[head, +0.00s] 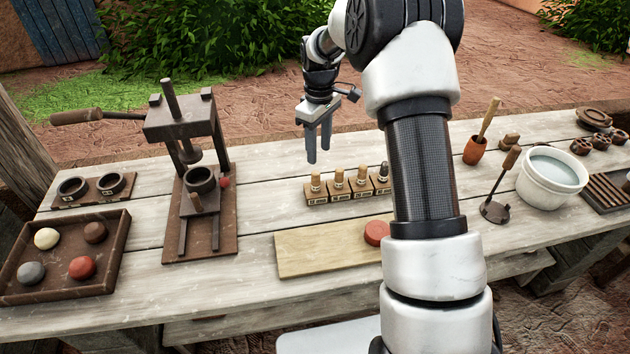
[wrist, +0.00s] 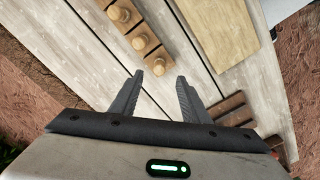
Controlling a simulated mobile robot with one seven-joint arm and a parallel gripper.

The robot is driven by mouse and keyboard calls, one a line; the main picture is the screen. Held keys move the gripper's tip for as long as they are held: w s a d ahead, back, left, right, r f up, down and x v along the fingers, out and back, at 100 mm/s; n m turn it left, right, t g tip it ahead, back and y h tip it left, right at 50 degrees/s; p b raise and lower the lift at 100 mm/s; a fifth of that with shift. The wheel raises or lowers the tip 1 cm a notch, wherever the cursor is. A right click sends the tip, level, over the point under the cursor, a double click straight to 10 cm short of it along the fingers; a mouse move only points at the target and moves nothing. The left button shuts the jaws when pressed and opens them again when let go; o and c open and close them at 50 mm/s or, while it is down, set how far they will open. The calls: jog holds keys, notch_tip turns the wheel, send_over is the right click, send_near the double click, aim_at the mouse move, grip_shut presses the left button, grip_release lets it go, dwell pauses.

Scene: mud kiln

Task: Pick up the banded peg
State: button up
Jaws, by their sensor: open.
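A row of small wooden blocks (head: 349,193) stands near the back middle of the table, each with a peg in it. Three pegs have pale wooden tops: the left one (head: 315,182), the second (head: 339,178) and the third (head: 362,175). The right one (head: 383,170) is dark grey. Bands are too small to tell for certain, so I cannot say which is the banded peg. My gripper (head: 319,155) is open and empty, above and behind the row's left end. In the wrist view, a peg (wrist: 158,66) shows close by the left fingertip of my gripper (wrist: 160,77).
A dark press (head: 190,170) stands left, and a tray of balls (head: 70,288) front left. A white bucket (head: 552,176) and a tool (head: 497,207) stand right.

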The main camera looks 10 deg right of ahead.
aim_at(316, 173)
notch_tip(316, 173, down, 7)
jog(key=shift+f, duration=0.1)
jog(key=shift+w+a+f, duration=0.15)
jog(key=shift+f, duration=1.2)
jog(key=shift+w+a+f, duration=0.1)
jog(key=shift+f, duration=1.2)
jog(key=shift+c, duration=0.2)
grip_shut()
